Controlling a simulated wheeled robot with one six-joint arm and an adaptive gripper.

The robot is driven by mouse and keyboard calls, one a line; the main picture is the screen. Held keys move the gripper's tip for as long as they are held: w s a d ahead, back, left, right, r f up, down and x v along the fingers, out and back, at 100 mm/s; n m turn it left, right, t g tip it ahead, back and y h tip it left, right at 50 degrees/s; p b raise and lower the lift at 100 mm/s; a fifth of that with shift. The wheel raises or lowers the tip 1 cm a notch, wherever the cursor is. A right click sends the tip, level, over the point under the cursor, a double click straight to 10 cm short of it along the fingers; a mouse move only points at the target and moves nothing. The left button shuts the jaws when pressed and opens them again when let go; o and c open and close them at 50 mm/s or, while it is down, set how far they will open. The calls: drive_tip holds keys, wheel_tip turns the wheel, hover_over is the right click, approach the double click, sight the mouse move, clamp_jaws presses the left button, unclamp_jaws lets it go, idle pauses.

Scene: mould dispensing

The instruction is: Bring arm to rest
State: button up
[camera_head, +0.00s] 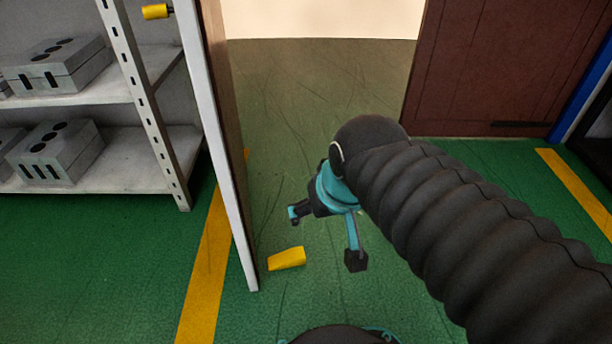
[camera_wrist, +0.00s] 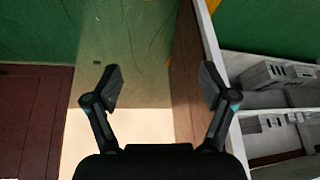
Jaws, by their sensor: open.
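My gripper (camera_head: 326,236) has teal and black fingers spread apart, with nothing between them. It hangs in front of the doorway, at the end of my black, sleeved arm. In the wrist view the two fingers of my gripper (camera_wrist: 162,86) also stand wide apart and empty, with floor and the doorway beyond. The open door (camera_head: 222,130) is just left of my gripper, seen nearly edge-on. A yellow piece (camera_head: 287,259) shows just below my gripper, apart from the fingers in the picture. I cannot tell what it rests on or is fixed to.
A grey shelf (camera_head: 110,172) with grey slotted blocks (camera_head: 55,152) stands left of the door. A yellow handle (camera_head: 156,11) sticks out at the door's left side. A dark red panel (camera_head: 500,70) stands right of the doorway. Green floor (camera_head: 90,265) lies open at the lower left.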

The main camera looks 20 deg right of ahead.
drive_tip(key=shift+s+d+r+n, duration=0.15)
drive_tip(key=shift+s+n, duration=0.15)
drive_tip(key=shift+s, duration=0.6)
wheel_tip(320, 180, up, 5)
drive_tip(key=p, duration=0.5)
drive_tip(key=shift+r, duration=0.1)
